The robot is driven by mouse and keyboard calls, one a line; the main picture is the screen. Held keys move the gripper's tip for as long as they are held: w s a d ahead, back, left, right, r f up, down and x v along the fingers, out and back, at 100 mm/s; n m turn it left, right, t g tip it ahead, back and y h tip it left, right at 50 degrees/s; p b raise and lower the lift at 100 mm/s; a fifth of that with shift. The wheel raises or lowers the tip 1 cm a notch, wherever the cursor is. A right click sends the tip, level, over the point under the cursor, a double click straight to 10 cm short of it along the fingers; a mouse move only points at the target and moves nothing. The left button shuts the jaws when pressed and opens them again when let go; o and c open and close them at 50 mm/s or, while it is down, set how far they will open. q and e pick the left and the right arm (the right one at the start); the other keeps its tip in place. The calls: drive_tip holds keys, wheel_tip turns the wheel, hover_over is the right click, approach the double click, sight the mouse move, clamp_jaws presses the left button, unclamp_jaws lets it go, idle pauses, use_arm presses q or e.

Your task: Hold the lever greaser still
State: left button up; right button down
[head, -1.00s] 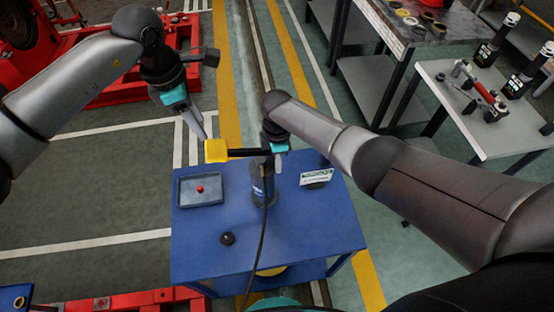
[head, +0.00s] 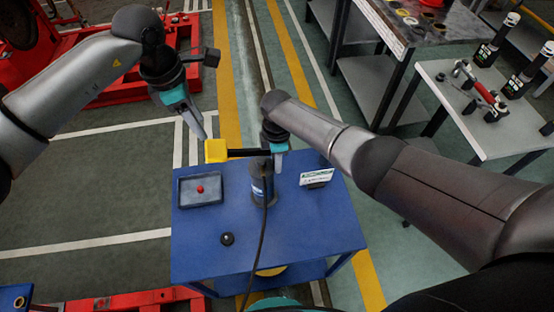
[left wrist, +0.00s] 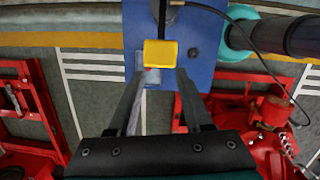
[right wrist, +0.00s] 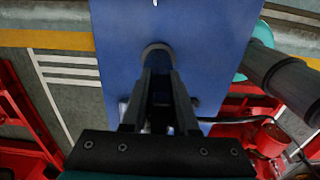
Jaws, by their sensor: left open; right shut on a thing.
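The lever greaser (head: 259,190) is a dark upright cylinder on the blue table (head: 310,225), with a black hose running toward me. Its black lever sticks out to the left and ends in a yellow grip (head: 216,151). My right gripper (head: 279,160) is shut at the top of the greaser; its fingers hide what they hold, also in the right wrist view (right wrist: 158,75). My left gripper (head: 205,135) is open, just above and left of the yellow grip. In the left wrist view the yellow grip (left wrist: 160,53) appears between and beyond the spread fingers, with no clear contact.
On the blue table are a shallow tray (head: 181,204) with a red button or ball (head: 200,189), a black knob (head: 227,238) and a small sign (head: 317,177). A grey side table (head: 480,140) at right holds tools and bottles. Red machinery stands at the upper left.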

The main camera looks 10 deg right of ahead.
use_arm(q)
drive_tip(key=shift+c, duration=0.2)
drive_tip(key=shift+d, duration=0.15)
drive_tip(key=shift+c, duration=0.8)
drive_tip(key=shift+w+d+r+m+y, duration=0.15)
drive_tip(key=shift+w+d+m+y, duration=0.1)
drive_tip(key=shift+d+m+y, duration=0.5)
drive_tip(key=c, duration=0.4)
drive_tip(key=shift+d+g, duration=0.1)
drive_tip(key=shift+g, duration=0.2)
drive_tip(key=shift+c, duration=0.9)
drive_tip(key=shift+f, duration=3.3)
clamp_jaws()
